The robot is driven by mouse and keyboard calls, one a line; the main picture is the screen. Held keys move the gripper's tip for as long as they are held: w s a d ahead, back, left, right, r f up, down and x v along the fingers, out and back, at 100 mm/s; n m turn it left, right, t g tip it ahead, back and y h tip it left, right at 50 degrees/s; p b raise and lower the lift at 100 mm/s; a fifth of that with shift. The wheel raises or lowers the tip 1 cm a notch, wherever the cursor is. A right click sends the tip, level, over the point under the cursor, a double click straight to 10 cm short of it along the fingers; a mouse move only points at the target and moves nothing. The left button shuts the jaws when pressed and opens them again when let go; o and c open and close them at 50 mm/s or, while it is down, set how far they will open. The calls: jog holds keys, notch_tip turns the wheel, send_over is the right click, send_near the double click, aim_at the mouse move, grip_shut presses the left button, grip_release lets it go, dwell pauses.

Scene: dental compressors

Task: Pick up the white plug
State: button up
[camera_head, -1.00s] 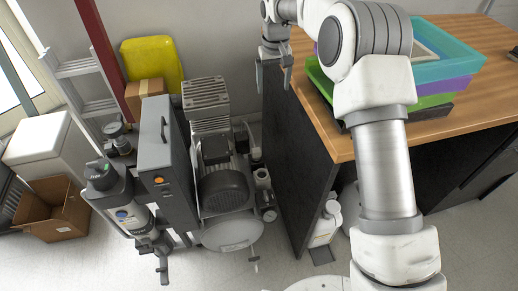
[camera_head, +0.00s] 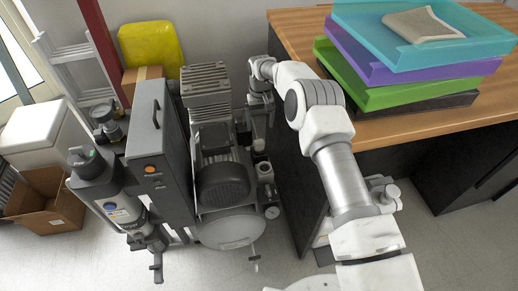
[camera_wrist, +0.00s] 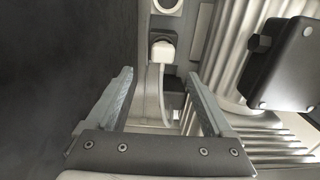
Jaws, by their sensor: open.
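The white plug (camera_wrist: 163,50) shows in the wrist view at the upper middle, with a pale cable hanging below it. A dark part sits at its top. My gripper (camera_wrist: 159,76) is open, its two fingers apart to the left and right of the cable in the picture. The plug appears beyond the fingertips, between their lines, and nothing is held. In the head view my gripper (camera_head: 259,128) is down in the gap between the compressor and the desk. The plug cannot be made out there.
The compressor (camera_head: 222,185), with its ribbed motor, stands close left of my gripper. The desk's dark side panel (camera_head: 292,180) is close on the right. Stacked coloured trays (camera_head: 400,65) lie on the desk (camera_head: 290,22). A cardboard box (camera_head: 50,205) stands at far left.

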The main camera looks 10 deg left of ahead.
aim_at(259, 141)
notch_tip(259, 141, down, 3)
jog(key=shift+b, duration=0.35)
jog(key=f, duration=0.1)
jog(key=f+b, duration=0.1)
jog(key=f, duration=0.1)
jog(key=f+b, duration=0.1)
jog(key=f, duration=0.1)
jog(key=shift+s+a+f, duration=0.15)
jog(key=shift+s+f, duration=0.05)
jog(key=shift+s, duration=0.05)
jog(key=shift+r, duration=0.1)
grip_shut()
jog(key=shift+r, duration=0.1)
